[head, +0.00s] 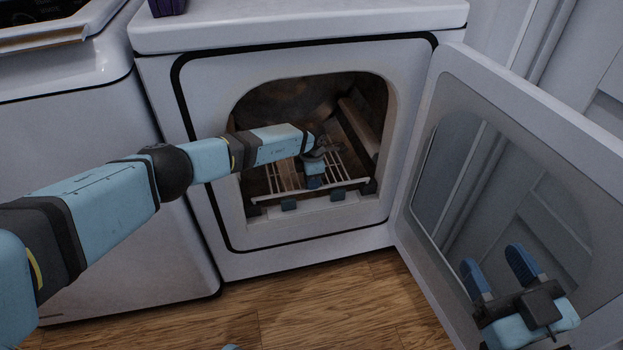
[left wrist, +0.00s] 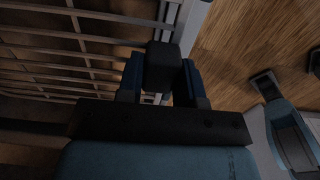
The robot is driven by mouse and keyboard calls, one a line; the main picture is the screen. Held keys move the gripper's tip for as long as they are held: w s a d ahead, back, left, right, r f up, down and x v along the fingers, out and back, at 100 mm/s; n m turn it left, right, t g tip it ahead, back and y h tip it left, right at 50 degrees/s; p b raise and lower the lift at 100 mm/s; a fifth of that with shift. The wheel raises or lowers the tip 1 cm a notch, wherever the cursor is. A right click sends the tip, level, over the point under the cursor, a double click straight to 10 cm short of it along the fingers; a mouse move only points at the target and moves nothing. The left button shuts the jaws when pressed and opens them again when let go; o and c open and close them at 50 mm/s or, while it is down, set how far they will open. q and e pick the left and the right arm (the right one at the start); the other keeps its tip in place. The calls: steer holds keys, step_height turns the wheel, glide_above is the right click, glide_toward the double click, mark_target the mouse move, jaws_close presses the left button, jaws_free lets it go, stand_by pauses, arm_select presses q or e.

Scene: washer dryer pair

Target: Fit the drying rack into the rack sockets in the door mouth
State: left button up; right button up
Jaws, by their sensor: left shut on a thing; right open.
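The drying rack (head: 345,168), a grid of pale wires with a pale front bar, lies inside the open dryer mouth, slightly tilted in the picture. It also shows in the left wrist view (left wrist: 60,45). My left gripper (head: 313,183) reaches into the mouth and is shut on a dark block of the rack (left wrist: 163,68), between its blue fingers. Dark blocks at the mouth's lower lip, left (head: 253,210) and right (head: 369,187), look like the rack sockets. Whether the rack is seated in them I cannot tell. My right gripper (head: 498,268) is open and empty before the door.
The dryer door (head: 510,110) stands open on the right, its window behind my right gripper. The washer (head: 90,190) stands left of the dryer (head: 300,25). A purple container (head: 167,7) is on the dryer top. The wooden floor (head: 300,310) in front is mostly clear.

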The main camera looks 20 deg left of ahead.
arm_select(q)
steer(key=shift+f, duration=0.15)
steer(key=shift+f, duration=0.35)
steer(key=o, duration=1)
steer(key=shift+f, duration=0.1)
step_height(320, 180, up, 4)
steer(key=shift+r+p, duration=0.1)
steer(key=shift+p, duration=1.1)
step_height(320, 180, up, 2)
steer(key=shift+r+p, duration=0.2)
steer(key=shift+p, duration=0.4)
steer(key=shift+r, duration=0.55)
arm_select(e)
steer(key=s+m, duration=0.1)
steer(key=a+m+g, duration=0.1)
steer(key=shift+s+a+f+m+h, duration=0.1)
steer(key=shift+s+f+m+h, duration=0.2)
steer(key=shift+s+m, duration=0.1)
steer(key=shift+w, duration=0.15)
